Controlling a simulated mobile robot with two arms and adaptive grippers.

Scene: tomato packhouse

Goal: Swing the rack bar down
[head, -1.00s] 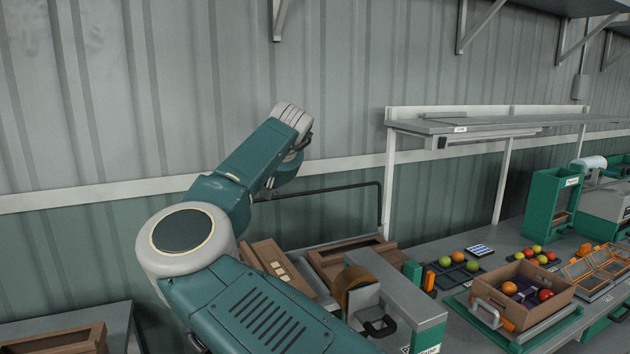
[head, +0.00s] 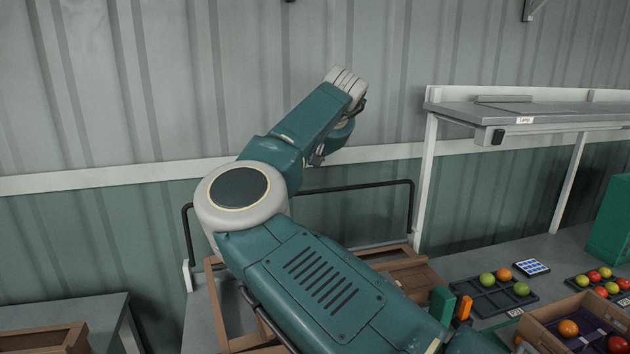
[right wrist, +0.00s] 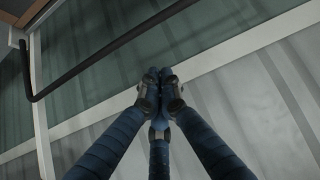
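The rack bar (head: 360,186) is a thin black bar standing upright at the back of the bench, close to the wall. Its left post and right corner show in the head view; my arm hides part of its middle. It also crosses the upper left of the right wrist view (right wrist: 110,48). My right gripper (right wrist: 158,78) has its blue fingers drawn together at the tips with nothing between them. It is apart from the bar in that view. In the head view it is mostly hidden behind my wrist. My left gripper is not in view.
Wooden trays (head: 415,272) lie below the bar, partly behind my arm. A grey shelf (head: 545,112) on white posts stands to the right. A dark tray with tomatoes (head: 490,303) and a cardboard box (head: 560,335) are at lower right. The wall is close behind.

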